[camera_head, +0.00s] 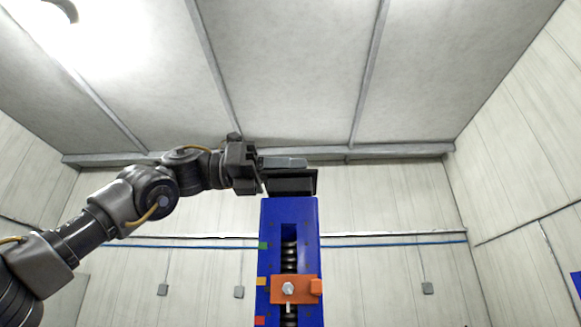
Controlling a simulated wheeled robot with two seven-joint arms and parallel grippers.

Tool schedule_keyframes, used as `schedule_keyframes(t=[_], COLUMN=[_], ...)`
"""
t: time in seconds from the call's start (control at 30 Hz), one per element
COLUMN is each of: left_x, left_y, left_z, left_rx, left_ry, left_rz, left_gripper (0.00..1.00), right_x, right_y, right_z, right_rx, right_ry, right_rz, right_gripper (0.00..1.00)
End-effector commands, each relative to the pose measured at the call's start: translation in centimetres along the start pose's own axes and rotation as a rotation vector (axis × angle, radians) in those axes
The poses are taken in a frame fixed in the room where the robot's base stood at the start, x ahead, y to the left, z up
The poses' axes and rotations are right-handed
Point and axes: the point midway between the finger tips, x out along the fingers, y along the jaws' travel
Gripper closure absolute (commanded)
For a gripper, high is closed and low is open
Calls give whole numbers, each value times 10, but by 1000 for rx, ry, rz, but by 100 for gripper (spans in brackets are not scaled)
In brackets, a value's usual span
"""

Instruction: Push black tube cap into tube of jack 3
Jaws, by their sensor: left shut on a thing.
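The blue jack tube (306,222) stands upright in the middle, with a slot in its front face that shows a dark screw (289,252). An orange carriage (297,290) with a bolt sits low on the slot. The black tube cap (291,184) is at the top of the tube, just above its upper edge. How far it sits in the tube cannot be told. My left gripper (284,163) comes in from the left and is shut on the black cap, level with the tube's top. My right gripper is not in view.
Green, yellow and red marks (261,282) run down the tube's left edge. A blue piece (576,283) shows at the far right edge. Pale panelled walls and a ceiling with beams lie behind. The space right of the tube is clear.

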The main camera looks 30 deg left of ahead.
Motion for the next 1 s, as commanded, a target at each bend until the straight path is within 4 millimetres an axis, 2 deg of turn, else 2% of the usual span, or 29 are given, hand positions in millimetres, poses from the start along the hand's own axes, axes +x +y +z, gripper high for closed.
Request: schedule_keyframes(t=[1.0], left_x=[0], left_y=[0], left_z=[1], left_rx=[0], left_ry=[-1], left_rz=[0], left_gripper=[100], right_x=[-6], right_y=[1], right_z=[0], right_rx=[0], right_ry=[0], right_rz=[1], right_gripper=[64])
